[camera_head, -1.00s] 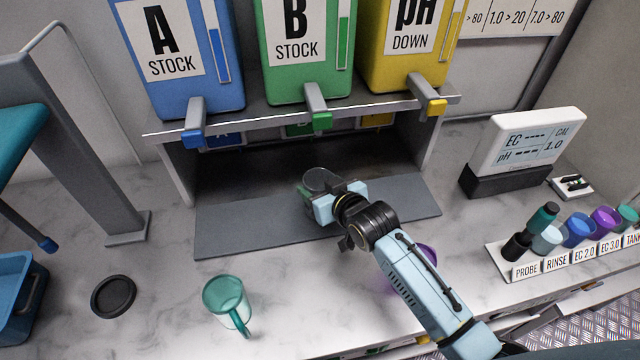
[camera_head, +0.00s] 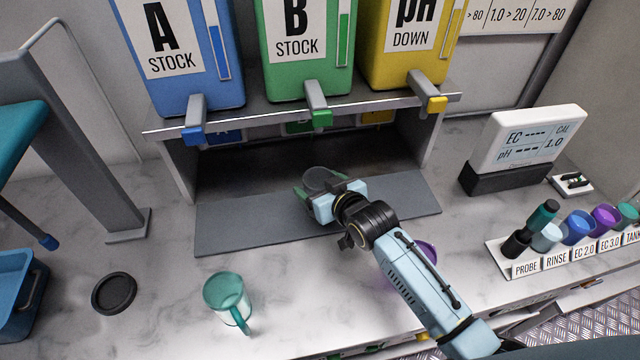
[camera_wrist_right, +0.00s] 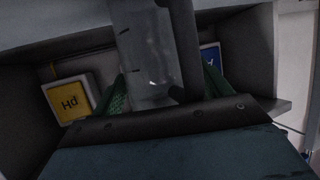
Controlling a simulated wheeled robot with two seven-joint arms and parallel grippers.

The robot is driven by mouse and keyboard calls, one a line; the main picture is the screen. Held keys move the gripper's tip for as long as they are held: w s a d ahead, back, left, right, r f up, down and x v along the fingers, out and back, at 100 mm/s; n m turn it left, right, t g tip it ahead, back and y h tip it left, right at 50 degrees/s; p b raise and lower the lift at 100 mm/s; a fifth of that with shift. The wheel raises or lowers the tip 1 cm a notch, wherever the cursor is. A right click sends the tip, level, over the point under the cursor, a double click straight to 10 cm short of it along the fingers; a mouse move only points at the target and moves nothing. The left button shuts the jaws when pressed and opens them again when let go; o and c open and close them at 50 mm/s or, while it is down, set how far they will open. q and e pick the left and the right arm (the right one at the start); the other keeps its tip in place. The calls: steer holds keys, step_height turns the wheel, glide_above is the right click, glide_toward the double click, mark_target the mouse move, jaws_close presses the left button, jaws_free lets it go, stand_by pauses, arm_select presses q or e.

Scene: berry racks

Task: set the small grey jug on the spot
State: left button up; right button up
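The small grey jug (camera_head: 321,179), see-through, stands upright on the dark grey mat (camera_head: 240,228) in front of the dispenser bay. In the right wrist view the jug (camera_wrist_right: 150,55) fills the middle, its dark handle toward my gripper. My right gripper (camera_head: 318,190) is around the jug, with a green finger on each side. The fingers (camera_wrist_right: 163,92) are spread, and a narrow gap shows beside the jug. My left gripper is not in view. No separate marked spot can be made out; the jug hides the mat beneath it.
Blue A (camera_head: 205,90), green B (camera_head: 280,85) and yellow pH tanks (camera_head: 385,75) with spouts overhang the bay. A teal jug (camera_head: 226,295) and black disc (camera_head: 113,294) are front left. A purple jug (camera_head: 428,251) is partly behind my arm. A meter (camera_head: 528,140) and cup rack (camera_head: 540,262) are right.

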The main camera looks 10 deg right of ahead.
steer(key=shift+o, duration=0.6)
steer(key=shift+s+d+r, duration=0.1)
steer(key=shift+s, duration=0.1)
steer(key=p+v, duration=0.1)
steer(key=v, duration=1.2)
